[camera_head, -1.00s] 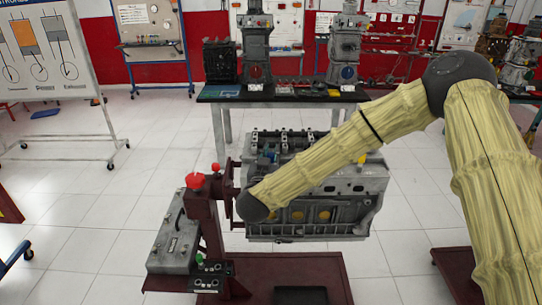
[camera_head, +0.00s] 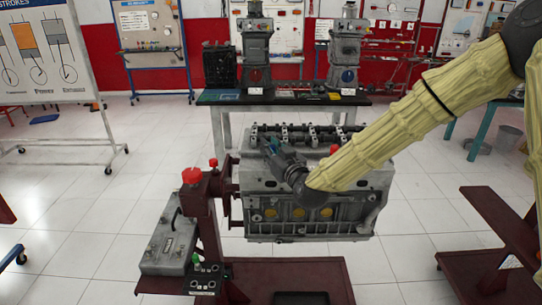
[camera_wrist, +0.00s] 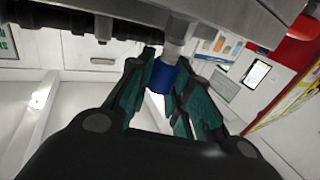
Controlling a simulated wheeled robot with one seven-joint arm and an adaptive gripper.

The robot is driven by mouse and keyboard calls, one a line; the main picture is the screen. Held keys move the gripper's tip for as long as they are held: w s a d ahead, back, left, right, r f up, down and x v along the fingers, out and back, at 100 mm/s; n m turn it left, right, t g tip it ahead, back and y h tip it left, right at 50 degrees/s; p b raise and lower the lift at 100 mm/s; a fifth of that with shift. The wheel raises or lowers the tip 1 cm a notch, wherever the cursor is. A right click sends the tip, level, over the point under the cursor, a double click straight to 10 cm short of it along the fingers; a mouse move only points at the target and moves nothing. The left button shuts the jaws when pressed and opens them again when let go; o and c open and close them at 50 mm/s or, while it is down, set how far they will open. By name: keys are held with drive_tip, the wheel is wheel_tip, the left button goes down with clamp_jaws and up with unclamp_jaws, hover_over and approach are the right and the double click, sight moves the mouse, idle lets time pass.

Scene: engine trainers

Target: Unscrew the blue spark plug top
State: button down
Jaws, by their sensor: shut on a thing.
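The blue spark plug top (camera_wrist: 162,77) is a short blue cylinder on the end of a grey metal shaft (camera_wrist: 175,47) in the wrist view. My gripper (camera_wrist: 166,73) has its two teal-padded fingers on either side of it and is shut on it. In the head view, my gripper (camera_head: 272,147) is at the upper left part of the grey engine block (camera_head: 345,205), reaching in from the right. The blue top cannot be made out clearly there; the fingers cover that spot.
A red cap (camera_head: 335,149) stands on the engine top close to my arm. The engine hangs on a dark red stand (camera_head: 208,215) with a red knob (camera_head: 191,175). A workbench (camera_head: 300,97) with other engine parts is behind. Floor is open at left.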

drive_tip(key=n+g+y+b, duration=0.2)
drive_tip(key=y, duration=0.1)
drive_tip(key=shift+d+f, duration=0.1)
drive_tip(key=shift+f, duration=0.1)
drive_tip(key=shift+n+g+y+b, duration=0.6)
drive_tip(key=shift+n+g+y, duration=0.3)
drive_tip(key=shift+n+y, duration=0.25)
drive_tip(key=shift+r+n+g+y+b, duration=0.15)
drive_tip(key=shift+n+g+y+b, duration=0.15)
drive_tip(key=shift+n+g+y, duration=0.4)
drive_tip(key=c, duration=1.3)
unclamp_jaws()
drive_tip(key=v, duration=1.2)
drive_tip(key=shift+r, duration=0.1)
